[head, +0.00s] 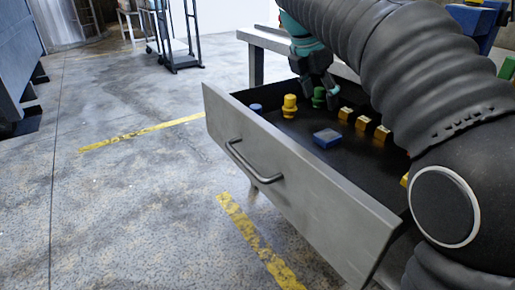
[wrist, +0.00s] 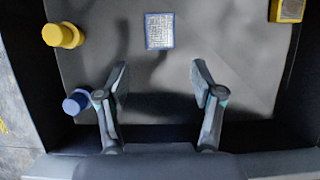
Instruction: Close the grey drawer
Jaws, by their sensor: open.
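The grey drawer (head: 290,185) stands pulled out in the head view, with a curved metal handle (head: 252,165) on its front panel. Its dark inside holds several small items. In the wrist view the drawer floor (wrist: 200,75) fills most of the picture. My gripper (head: 318,90) is over the inside of the drawer, behind the front panel. In the wrist view my gripper (wrist: 160,82) has its two fingers spread wide with nothing between them. I cannot tell whether the fingers touch the drawer.
A wheeled trolley (head: 180,40) stands at the back. The concrete floor (head: 130,200) left of the drawer is clear.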

